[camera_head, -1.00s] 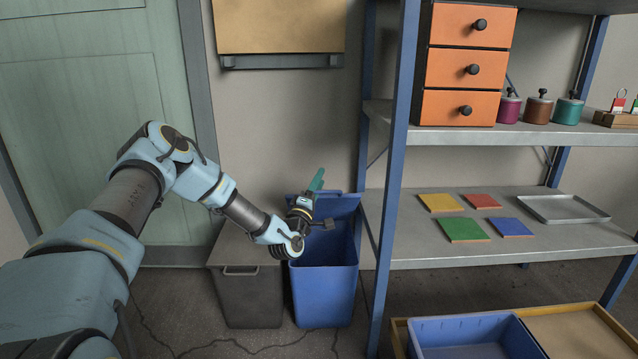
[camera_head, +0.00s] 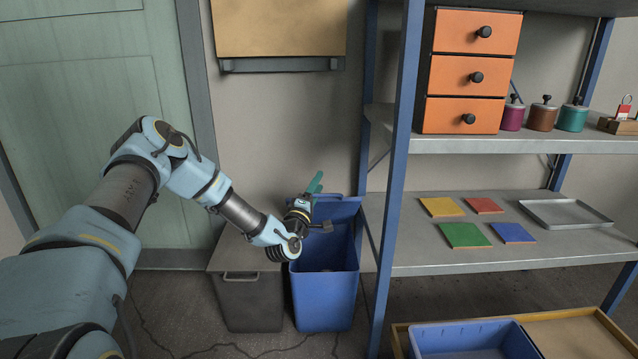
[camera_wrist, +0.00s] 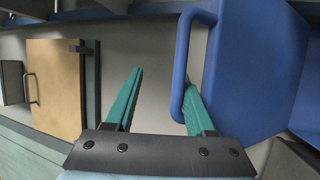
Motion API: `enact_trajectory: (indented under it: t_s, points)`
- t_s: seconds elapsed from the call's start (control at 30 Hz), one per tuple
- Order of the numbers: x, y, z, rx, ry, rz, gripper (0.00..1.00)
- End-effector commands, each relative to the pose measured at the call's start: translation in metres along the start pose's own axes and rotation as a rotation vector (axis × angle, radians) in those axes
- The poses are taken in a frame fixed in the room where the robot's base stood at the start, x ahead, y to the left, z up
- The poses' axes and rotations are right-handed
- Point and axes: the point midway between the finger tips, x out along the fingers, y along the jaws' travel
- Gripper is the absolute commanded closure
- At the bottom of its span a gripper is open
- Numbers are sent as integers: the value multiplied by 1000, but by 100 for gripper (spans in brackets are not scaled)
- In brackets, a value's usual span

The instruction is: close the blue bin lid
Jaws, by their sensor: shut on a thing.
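The blue bin (camera_head: 325,300) stands on the floor, left of the shelf post. Its lid (camera_head: 345,208) is open, tilted up at the back of the bin. In the wrist view the lid (camera_wrist: 250,70) fills the right side, with its blue bar handle (camera_wrist: 182,70) running beside the right finger. My gripper (camera_head: 315,182) is at the lid's upper left edge, its teal fingers pointing up. In the wrist view my gripper (camera_wrist: 160,95) is shut on the lid's handle, though a gap shows by the left finger. The exact contact is hard to see.
A grey bin (camera_head: 250,300) with a closed top stands directly left of the blue bin. A blue shelf post (camera_head: 393,180) rises close on the right. A blue crate (camera_head: 475,340) sits low at the right.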

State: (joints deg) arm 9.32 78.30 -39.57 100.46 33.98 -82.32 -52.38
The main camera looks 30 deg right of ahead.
Motion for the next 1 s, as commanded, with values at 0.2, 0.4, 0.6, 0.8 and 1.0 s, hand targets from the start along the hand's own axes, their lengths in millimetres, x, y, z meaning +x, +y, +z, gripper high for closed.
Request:
enact_trajectory:
  t_s: [0.2, 0.4, 0.6, 0.8, 1.0]
  points:
    - [-14, -1, -2, 1, 3, 3, 55]
    - [-28, -3, -3, 1, 4, 4, 55]
    - [-41, -5, -5, 3, 8, 5, 55]
    - [-54, -7, -7, 7, 11, 4, 55]
    - [-68, -10, -8, 9, 13, 2, 55]
